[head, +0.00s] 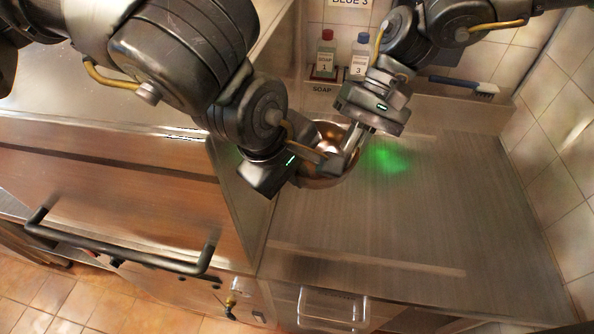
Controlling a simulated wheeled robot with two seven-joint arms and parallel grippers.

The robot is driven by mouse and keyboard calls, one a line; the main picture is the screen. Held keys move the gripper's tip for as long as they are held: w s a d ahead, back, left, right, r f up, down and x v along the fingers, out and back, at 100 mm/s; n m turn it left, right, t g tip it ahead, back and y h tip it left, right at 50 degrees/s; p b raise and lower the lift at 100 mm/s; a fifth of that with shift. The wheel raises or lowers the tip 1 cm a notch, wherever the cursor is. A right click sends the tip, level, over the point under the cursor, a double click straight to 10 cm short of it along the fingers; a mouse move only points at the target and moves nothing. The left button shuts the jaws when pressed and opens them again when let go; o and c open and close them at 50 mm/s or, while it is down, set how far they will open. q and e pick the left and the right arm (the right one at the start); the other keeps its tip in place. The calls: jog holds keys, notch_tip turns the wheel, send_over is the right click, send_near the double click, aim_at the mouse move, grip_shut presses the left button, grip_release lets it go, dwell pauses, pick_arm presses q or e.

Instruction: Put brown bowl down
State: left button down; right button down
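The brown bowl (322,182) is a shiny copper-brown bowl over the left part of the steel counter, partly hidden by both grippers. My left gripper (322,162) reaches in from the left, with a finger over the bowl's inside and its body by the left rim; it appears shut on the bowl's left wall. My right gripper (354,146) comes down from above at the bowl's right rim; its fingers overlap the bowl, and their spacing is not clear. I cannot tell whether the bowl touches the counter.
The steel counter (400,220) is clear to the right and front. A steel appliance with a black handle (120,250) stands left.

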jog(key=c, duration=1.6)
grip_release()
jog(key=shift+o, duration=0.2)
